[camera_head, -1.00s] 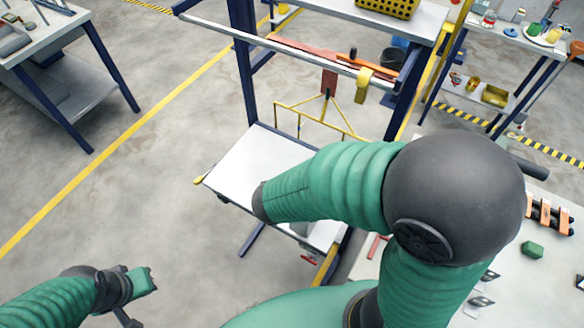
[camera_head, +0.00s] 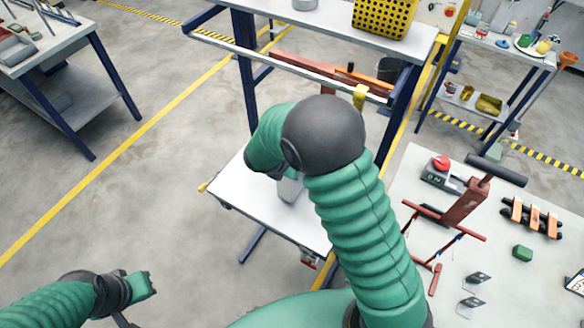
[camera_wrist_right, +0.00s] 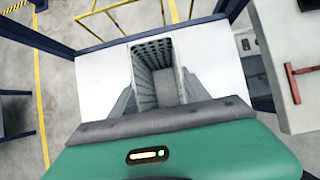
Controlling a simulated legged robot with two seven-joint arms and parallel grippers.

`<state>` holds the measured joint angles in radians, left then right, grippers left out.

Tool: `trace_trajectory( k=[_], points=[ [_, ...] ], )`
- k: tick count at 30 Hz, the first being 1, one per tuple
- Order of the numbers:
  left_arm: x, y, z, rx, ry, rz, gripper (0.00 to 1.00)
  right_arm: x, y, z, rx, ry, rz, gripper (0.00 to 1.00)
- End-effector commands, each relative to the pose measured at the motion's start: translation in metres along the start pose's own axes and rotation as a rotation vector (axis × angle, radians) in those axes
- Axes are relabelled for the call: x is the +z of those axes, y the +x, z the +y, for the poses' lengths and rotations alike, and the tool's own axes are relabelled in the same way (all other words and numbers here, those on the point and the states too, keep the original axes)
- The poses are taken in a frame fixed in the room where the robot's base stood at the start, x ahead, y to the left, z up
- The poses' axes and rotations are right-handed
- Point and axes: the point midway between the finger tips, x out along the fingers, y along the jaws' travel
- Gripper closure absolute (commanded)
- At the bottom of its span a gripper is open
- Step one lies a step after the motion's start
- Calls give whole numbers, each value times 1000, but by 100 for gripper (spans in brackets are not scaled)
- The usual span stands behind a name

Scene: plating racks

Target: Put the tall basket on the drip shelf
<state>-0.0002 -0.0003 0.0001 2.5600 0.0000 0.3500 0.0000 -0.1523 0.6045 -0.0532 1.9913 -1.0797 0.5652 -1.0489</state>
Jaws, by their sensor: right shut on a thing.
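A grey perforated tall basket (camera_wrist_right: 157,75) shows in the right wrist view, open end facing the camera, between the fingers of my right gripper (camera_wrist_right: 157,98). The gripper is shut on it. In the head view my right forearm hides most of this; a small grey part of the basket (camera_head: 290,188) shows below it, over the white shelf (camera_head: 235,185). I cannot tell whether the basket touches the shelf. My left gripper (camera_head: 142,287) is low at left, away from everything; its jaw opening is unclear.
A yellow perforated basket (camera_head: 385,14) stands on the upper shelf (camera_head: 325,20). A rail (camera_head: 270,58) crosses the stand's front. At right, a table (camera_head: 415,185) bears a red frame (camera_head: 465,205), a red-button box (camera_head: 440,170) and orange-black parts (camera_head: 530,217).

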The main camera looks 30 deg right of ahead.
Motion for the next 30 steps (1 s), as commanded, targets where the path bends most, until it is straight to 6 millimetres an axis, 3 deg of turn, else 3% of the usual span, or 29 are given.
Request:
trace_trajectory(
  k=[3, 12, 13, 15, 18, 26, 30],
  points=[
    [0, 1, 0, 0, -1, 0, 100, -8, 15, 0, 0, -1, 1, 100],
    [1, 3, 0, 0, 0, 0, 100, -9, 18, -2, 2, 2, 1, 100],
    [1, 3, 0, 0, 0, -1, 100, -10, 18, -2, 2, 2, 1, 44],
    [1, 2, 0, 0, 0, 0, 100, -10, 17, -2, 2, 2, 1, 35],
    [1, 2, 0, 0, 0, 0, 100, -10, 17, -1, 2, 1, 1, 24],
    [0, 2, 0, 0, 0, 0, 100, -10, 16, -1, 2, 1, 1, 24],
    [0, 0, 0, 0, 0, 0, 100, -8, 4, 0, 3, 4, 0, 24]
  ],
)
